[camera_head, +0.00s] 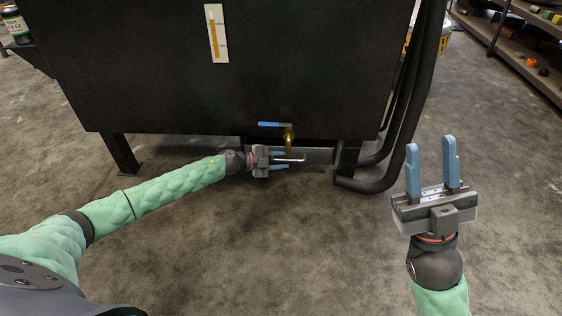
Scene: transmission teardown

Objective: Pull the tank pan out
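The tank (230,70) is a large black box on legs. The pan (318,156) is a grey, low piece under its lower edge, with only its front showing. A light bar handle (292,160) is on the pan's front. My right gripper (432,160) is open and empty, fingers pointing up in the picture, at the right over the floor.
A brass valve with a blue lever (270,124) hangs just above the pan. Thick black hoses (405,110) run down the tank's right side to the floor. Shelves (520,45) stand at the far right. The concrete floor (300,250) in front is clear.

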